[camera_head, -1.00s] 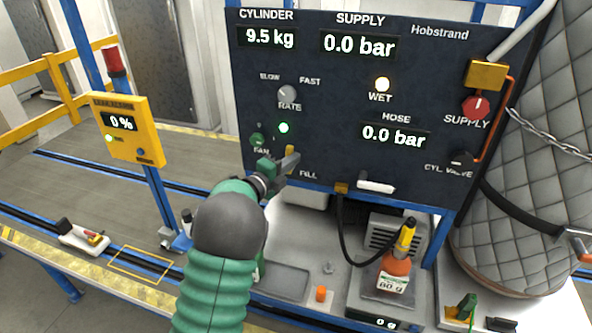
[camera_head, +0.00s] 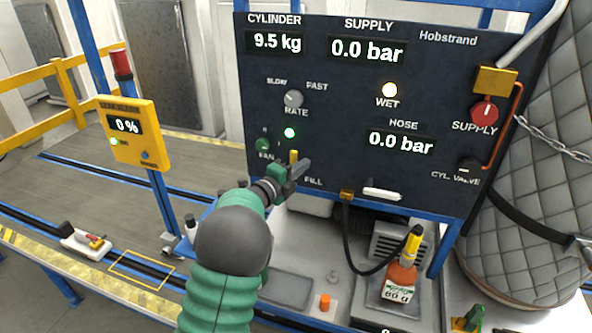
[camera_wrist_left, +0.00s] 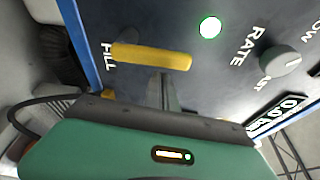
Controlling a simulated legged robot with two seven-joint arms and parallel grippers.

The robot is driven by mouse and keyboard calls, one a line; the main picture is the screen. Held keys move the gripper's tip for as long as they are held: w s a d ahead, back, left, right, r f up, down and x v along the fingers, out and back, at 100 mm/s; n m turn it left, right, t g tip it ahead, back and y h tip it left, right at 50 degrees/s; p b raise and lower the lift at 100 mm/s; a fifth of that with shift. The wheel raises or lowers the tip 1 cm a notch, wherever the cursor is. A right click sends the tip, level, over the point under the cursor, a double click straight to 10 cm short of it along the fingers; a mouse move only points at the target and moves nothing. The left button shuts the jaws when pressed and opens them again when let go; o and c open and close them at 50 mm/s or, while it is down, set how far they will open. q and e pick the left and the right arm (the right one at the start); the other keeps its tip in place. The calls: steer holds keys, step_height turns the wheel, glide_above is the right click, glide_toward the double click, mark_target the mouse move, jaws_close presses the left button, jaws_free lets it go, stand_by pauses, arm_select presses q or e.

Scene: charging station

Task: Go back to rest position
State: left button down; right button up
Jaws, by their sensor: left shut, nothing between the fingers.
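My left gripper (camera_head: 300,170) is shut and empty. It is in front of the dark control panel (camera_head: 335,105), beside the yellow FILL lever (camera_head: 293,157). In the left wrist view the narrow shut fingers (camera_wrist_left: 164,92) end just below the FILL lever (camera_wrist_left: 150,57). I cannot tell whether they touch it. My left arm (camera_head: 225,265) reaches up from the bottom of the head view. My right gripper is not in view.
An orange bottle (camera_head: 398,280) with a yellow top stands on the scale at lower right, beside a black hose (camera_head: 350,235). A yellow display box (camera_head: 135,132) is on a blue post at left. A quilted cylinder (camera_head: 530,170) stands at right.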

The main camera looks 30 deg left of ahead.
arm_select(q)
steer(key=s+n+b, duration=0.1)
steer(key=s+b, duration=0.2)
steer(key=s, duration=0.7)
steer(key=s+d+f+n+g+y, duration=0.2)
steer(key=s+d+f+n+g, duration=0.15)
steer(key=f+n, duration=0.3)
steer(key=s+d+f+n+g+y, duration=0.2)
steer(key=d+f+n+g, duration=0.1)
steer(key=d+f+n, duration=0.3)
steer(key=s+d+f+n+g+h, duration=0.1)
steer(key=s+d+f+n+g, duration=0.2)
steer(key=s, duration=0.6)
steer(key=s+d+f+n+g+h, duration=0.1)
steer(key=s+d+f+n+g, duration=0.2)
steer(key=s+d+f+g, duration=0.2)
steer(key=shift+s+d+f+n, duration=0.35)
steer(key=shift+s+d+f, duration=1.25)
steer(key=shift+s+d, duration=0.95)
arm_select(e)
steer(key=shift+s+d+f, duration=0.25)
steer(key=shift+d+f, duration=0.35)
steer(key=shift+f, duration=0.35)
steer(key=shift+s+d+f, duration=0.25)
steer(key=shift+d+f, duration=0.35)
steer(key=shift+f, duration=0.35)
